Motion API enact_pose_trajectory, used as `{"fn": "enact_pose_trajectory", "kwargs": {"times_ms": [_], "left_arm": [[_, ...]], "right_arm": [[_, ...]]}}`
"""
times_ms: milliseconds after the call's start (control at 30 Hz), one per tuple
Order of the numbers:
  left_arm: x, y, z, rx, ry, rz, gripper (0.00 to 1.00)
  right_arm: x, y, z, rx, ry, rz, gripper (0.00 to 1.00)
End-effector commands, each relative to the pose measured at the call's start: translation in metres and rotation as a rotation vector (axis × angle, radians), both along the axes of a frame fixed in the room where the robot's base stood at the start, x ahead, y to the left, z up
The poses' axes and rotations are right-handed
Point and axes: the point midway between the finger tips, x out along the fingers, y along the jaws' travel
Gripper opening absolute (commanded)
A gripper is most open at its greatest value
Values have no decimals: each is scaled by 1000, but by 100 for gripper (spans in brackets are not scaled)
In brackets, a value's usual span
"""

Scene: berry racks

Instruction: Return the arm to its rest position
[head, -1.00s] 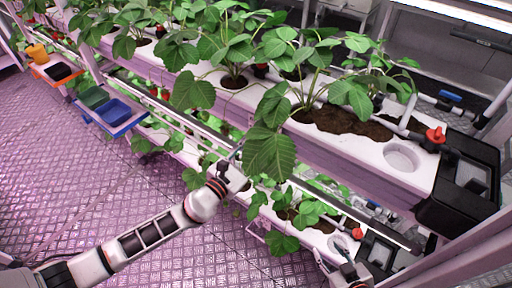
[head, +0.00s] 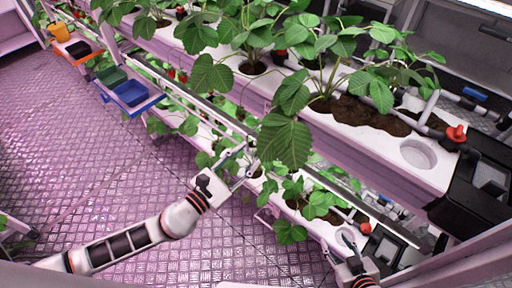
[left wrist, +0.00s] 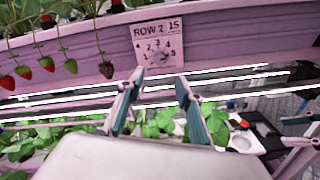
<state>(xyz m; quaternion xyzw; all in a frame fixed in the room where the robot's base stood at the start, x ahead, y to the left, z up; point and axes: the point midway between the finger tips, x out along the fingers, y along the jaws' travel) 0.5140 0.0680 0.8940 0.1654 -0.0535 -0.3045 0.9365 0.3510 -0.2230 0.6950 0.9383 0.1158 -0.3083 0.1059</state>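My left arm reaches in from the lower left of the head view. Its gripper (head: 243,155) is beside the front of the planted rack, by a large hanging leaf. In the left wrist view the two fingers of the left gripper (left wrist: 160,78) are apart with nothing between them. Beyond them is the rack's pink side with a "ROW 2 15" sign (left wrist: 158,44). My right gripper (head: 343,246) shows only in part at the bottom right of the head view, near the lower planter; its finger opening is unclear.
The upper white planter (head: 350,150) holds leafy strawberry plants. Red berries (left wrist: 47,64) hang at the left in the wrist view. A blue bin (head: 131,93) and a green bin (head: 111,76) sit on a tray at the left. The metal floor (head: 60,150) is clear.

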Motion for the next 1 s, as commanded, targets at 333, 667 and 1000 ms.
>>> {"fn": "enact_pose_trajectory", "kwargs": {"times_ms": [333,667,1000], "left_arm": [[-8,5,0,-1,-1,0,36],[-7,5,0,-3,2,1,36],[-14,34,-44,-709,572,237,36]], "right_arm": [[0,0,0,0,-1,0,40],[1,0,1,0,-1,0,40],[1,0,1,1,-2,0,40]]}}
